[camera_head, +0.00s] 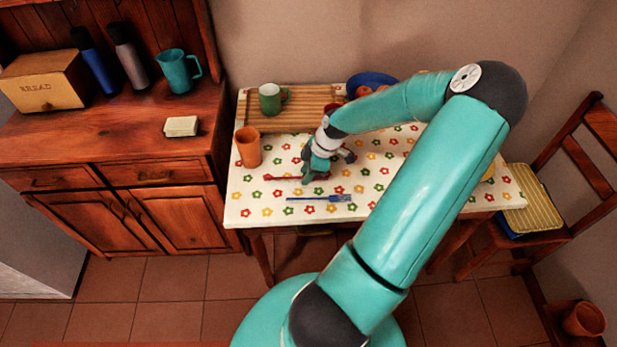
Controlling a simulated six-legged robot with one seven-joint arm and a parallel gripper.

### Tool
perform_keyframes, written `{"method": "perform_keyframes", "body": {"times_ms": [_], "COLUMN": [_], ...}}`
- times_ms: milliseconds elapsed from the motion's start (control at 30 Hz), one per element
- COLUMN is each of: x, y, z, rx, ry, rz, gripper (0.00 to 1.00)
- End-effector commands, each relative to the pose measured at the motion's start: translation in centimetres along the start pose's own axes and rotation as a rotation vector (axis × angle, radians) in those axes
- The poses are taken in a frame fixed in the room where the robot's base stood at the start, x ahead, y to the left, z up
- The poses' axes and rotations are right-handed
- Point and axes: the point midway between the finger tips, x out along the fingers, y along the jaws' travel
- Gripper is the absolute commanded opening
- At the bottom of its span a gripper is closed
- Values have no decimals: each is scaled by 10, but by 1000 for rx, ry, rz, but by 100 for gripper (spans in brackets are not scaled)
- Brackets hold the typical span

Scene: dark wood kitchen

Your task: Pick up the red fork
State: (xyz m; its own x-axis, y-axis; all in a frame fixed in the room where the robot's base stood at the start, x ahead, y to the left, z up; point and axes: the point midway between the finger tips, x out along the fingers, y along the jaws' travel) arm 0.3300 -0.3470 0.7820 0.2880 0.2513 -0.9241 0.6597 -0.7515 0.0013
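The red fork (284,178) lies on the table with the flowered cloth (240,212), left of centre. Its left part shows; its right end runs under my gripper (309,178) and is hidden there. My gripper points down at the table, right at the fork's right part. The gripper is small in this view, and I cannot tell whether its fingers are apart or closed on the fork. A blue fork (320,198) lies on the cloth just in front of the red one.
An orange cup (248,147) stands left of my gripper. A green mug (270,99) stands on a wooden board (310,97) behind it. A blue bowl (371,79) with fruit is at the back. A chair (560,200) stands right. The front left of the cloth is clear.

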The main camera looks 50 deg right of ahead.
Motion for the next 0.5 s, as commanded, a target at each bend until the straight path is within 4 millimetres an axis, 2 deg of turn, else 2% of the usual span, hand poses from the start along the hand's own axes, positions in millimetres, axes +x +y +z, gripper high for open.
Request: {"method": "perform_keyframes", "body": {"times_ms": [167,333,500], "x": [2,2,2], "y": [0,0,0], "z": [1,1,1], "rx": [1,0,0], "ry": [0,0,0], "rz": [0,0,0], "gripper": [33,1,0]}}
